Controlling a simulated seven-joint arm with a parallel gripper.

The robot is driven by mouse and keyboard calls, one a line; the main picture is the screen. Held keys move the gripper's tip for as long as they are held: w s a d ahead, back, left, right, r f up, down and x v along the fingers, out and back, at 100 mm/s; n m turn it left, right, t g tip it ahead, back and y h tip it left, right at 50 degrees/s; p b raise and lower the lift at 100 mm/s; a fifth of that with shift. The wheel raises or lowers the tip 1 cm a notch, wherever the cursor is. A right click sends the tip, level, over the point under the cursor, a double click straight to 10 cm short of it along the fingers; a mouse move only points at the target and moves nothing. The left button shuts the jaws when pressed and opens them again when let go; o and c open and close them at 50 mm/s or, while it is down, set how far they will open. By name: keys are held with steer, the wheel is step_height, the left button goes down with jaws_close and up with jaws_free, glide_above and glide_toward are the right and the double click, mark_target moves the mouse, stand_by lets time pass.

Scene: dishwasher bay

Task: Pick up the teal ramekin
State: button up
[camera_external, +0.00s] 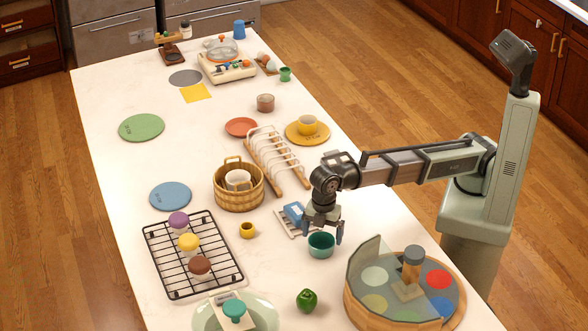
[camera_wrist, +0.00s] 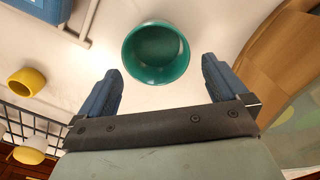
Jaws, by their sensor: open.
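The teal ramekin (camera_external: 321,245) stands upright on the white counter, near its right side, in the external view. In the wrist view the ramekin (camera_wrist: 156,52) is seen from above, empty, just beyond the fingertips and between their lines. My gripper (camera_external: 323,232) is above the ramekin, with fingers pointing down. In the wrist view my gripper (camera_wrist: 160,75) is open, with its two blue fingers apart and nothing held. I cannot tell exactly how high the fingertips are above the rim.
A small grey rack with a blue item (camera_external: 293,212) lies close behind the ramekin. A round wooden tray (camera_external: 352,300) with a raised clear panel stands to the right front.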

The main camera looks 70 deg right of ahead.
mark_target(321, 242)
steer(key=shift+w+d+f, duration=0.1)
steer(key=shift+d+f, duration=0.1)
steer(key=shift+f, duration=1.15)
steer(key=shift+w+d+f, duration=0.1)
steer(key=shift+d+f, duration=0.1)
steer(key=shift+f, duration=1.1)
steer(key=c, duration=0.8)
steer(key=shift+r, duration=0.15)
